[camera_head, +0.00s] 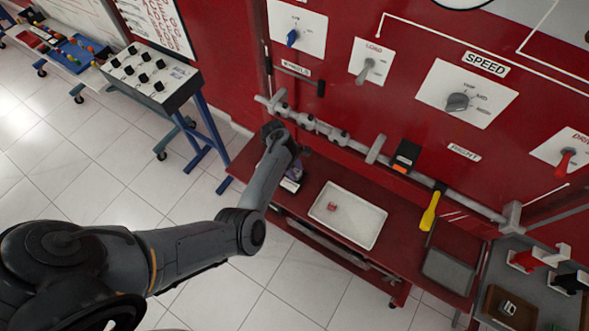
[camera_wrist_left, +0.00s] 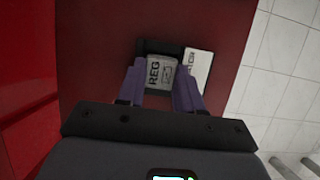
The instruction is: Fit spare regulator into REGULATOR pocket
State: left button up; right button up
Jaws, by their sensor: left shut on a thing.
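My left gripper (camera_wrist_left: 160,88) has its two purple fingers on either side of a grey block marked REG, the regulator (camera_wrist_left: 160,73). It is shut on this block. A dark pocket (camera_wrist_left: 146,46) shows just beyond and around the block's far edge. I cannot tell how deep the block sits in it. A white label card (camera_wrist_left: 198,70) lies right of the pocket, its text partly hidden by a finger. In the head view the left gripper (camera_head: 294,174) is low over the left end of the red bench, and the arm hides most of the block. My right gripper is not in view.
A white tray (camera_head: 372,240) with a small red part (camera_head: 332,206) is right of the gripper on the red bench (camera_head: 403,260). A yellow-handled tool (camera_head: 430,211) and a dark tray (camera_head: 447,272) are farther right. A grey rail (camera_head: 335,133) runs along the red panel behind.

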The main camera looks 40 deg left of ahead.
pick_arm(q)
jog(key=o, duration=1.6)
jog(key=shift+o, duration=0.2)
jog(key=shift+r, duration=0.15)
notch_tip(320, 180, up, 5)
jog(key=p, duration=0.5)
jog(key=shift+f, duration=0.2)
jog(key=shift+r+p, duration=1.6)
jog(key=shift+p, duration=0.3)
